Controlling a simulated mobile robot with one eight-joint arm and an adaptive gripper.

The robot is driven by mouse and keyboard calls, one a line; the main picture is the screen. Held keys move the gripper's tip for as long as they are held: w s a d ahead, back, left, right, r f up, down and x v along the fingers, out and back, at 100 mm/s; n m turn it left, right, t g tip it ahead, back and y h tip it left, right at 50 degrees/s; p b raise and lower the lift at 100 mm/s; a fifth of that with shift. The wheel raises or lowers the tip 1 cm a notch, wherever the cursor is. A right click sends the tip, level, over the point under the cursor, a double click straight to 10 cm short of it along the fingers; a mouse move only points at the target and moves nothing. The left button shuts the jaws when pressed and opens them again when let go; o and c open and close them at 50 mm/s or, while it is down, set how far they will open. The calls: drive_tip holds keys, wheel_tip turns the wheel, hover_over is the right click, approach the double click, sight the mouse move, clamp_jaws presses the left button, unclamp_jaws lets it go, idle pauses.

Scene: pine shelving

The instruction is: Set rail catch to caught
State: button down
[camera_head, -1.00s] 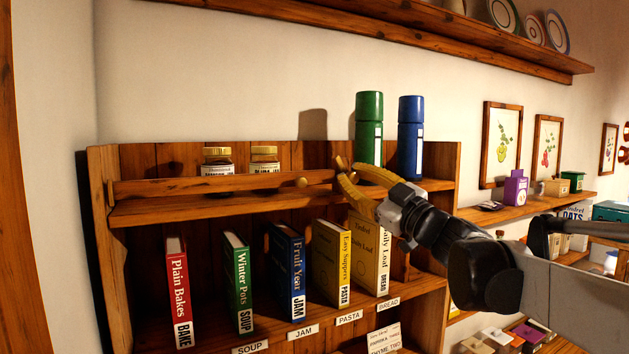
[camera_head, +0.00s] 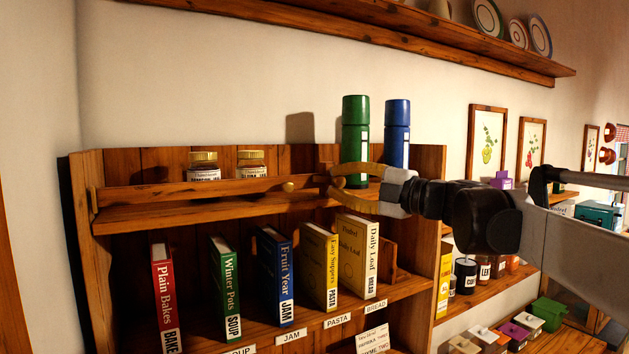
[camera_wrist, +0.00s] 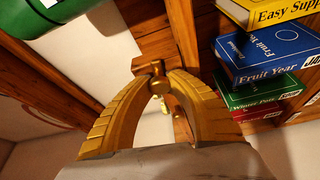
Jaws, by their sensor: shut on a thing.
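A wooden rail (camera_head: 225,187) runs across the front of the upper shelf, with a round knob (camera_head: 289,187) on its face. A small wooden catch (camera_head: 326,167) is at the rail's right end. My gripper (camera_head: 331,180) reaches in from the right, nearly level, its curved tan fingers around the catch. In the wrist view my fingertips (camera_wrist: 158,76) close on the catch piece (camera_wrist: 157,66) at the end of a wooden bar. The fingertips partly hide the catch, so I cannot tell its exact position.
A green canister (camera_head: 356,130) and a blue canister (camera_head: 397,130) stand just behind my fingers. Two jars (camera_head: 204,168) sit behind the rail. Several labelled books (camera_head: 280,270) stand on the shelf below. The wall above the unit is clear up to a plate shelf (camera_head: 400,30).

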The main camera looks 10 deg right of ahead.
drive_tip(key=shift+f+n+g, duration=0.1)
drive_tip(key=shift+n+g, duration=0.2)
drive_tip(key=shift+n, duration=0.5)
drive_tip(key=c, duration=1.2)
unclamp_jaws()
drive_tip(key=shift+s, duration=0.2)
drive_tip(key=shift+d, duration=0.1)
drive_tip(key=shift+s+d, duration=0.2)
drive_tip(key=v, duration=1.1)
drive_tip(key=shift+s, duration=0.25)
drive_tip(key=shift+a, duration=0.1)
